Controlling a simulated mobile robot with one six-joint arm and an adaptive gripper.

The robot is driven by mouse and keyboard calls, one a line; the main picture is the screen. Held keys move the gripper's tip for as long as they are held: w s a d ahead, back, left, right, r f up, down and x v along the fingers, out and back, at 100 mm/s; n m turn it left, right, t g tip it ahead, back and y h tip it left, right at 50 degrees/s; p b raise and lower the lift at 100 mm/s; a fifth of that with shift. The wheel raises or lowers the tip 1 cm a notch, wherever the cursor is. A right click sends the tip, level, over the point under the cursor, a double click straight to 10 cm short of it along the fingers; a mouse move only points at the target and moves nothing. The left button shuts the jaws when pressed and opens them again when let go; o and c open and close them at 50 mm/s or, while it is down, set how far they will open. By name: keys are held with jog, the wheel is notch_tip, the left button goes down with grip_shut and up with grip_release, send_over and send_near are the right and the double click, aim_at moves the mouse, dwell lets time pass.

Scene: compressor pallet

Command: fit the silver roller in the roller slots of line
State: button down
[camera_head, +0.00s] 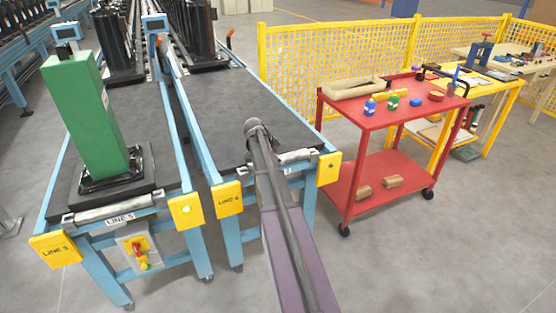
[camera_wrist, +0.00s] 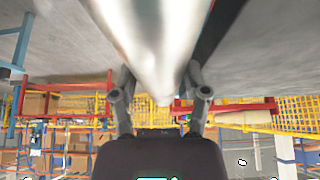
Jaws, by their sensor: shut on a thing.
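The silver roller (camera_wrist: 155,40) fills the upper middle of the wrist view, blurred and very close. My gripper (camera_wrist: 161,92) is shut on it, with one finger on each side. In the head view a silver roller end (camera_head: 298,156) shows at the front end of the line 4 conveyor (camera_head: 230,115), right of my arm. My arm hides its middle and my gripper there. I cannot tell whether the roller sits in the slots or just above them. The yellow LINE 4 plate (camera_head: 229,200) is left of my arm, and another yellow plate (camera_head: 329,168) is at the right corner.
The line 5 conveyor on the left carries a tall green block (camera_head: 85,115) and has its own front roller (camera_head: 115,207). A red cart (camera_head: 390,130) with bottles and a tray stands close on the right. A yellow mesh fence (camera_head: 350,50) is behind it. Line 4's near belt is clear.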

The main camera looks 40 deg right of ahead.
jog(key=shift+f+b, duration=0.7)
jog(key=shift+f, duration=0.05)
grip_release()
dwell(0.6)
jog(key=shift+r, duration=0.1)
notch_tip(320, 180, up, 11)
jog(key=p, duration=1.1)
jog(key=shift+r, duration=0.2)
dwell(1.1)
jog(key=s+a+n+y+p, duration=0.1)
jog(key=s+a+n, duration=0.4)
jog(key=a, duration=0.9)
jog(key=s+a+n+t+y, duration=0.1)
jog(key=s+a+n+y, duration=0.2)
jog(key=a, duration=1.1)
jog(key=s+a+n+y+p, duration=0.1)
jog(key=s+a+n, duration=0.7)
jog(key=a+n, duration=0.4)
jog(key=shift+s+a+f+n+y+p, duration=0.1)
jog(key=shift+s+a+n+y+p, duration=0.1)
jog(key=shift+a, duration=0.25)
jog(key=shift+s+a+f+n+y+p, duration=0.1)
jog(key=shift+s+a+n+y+p, duration=0.1)
jog(key=shift+a, duration=0.25)
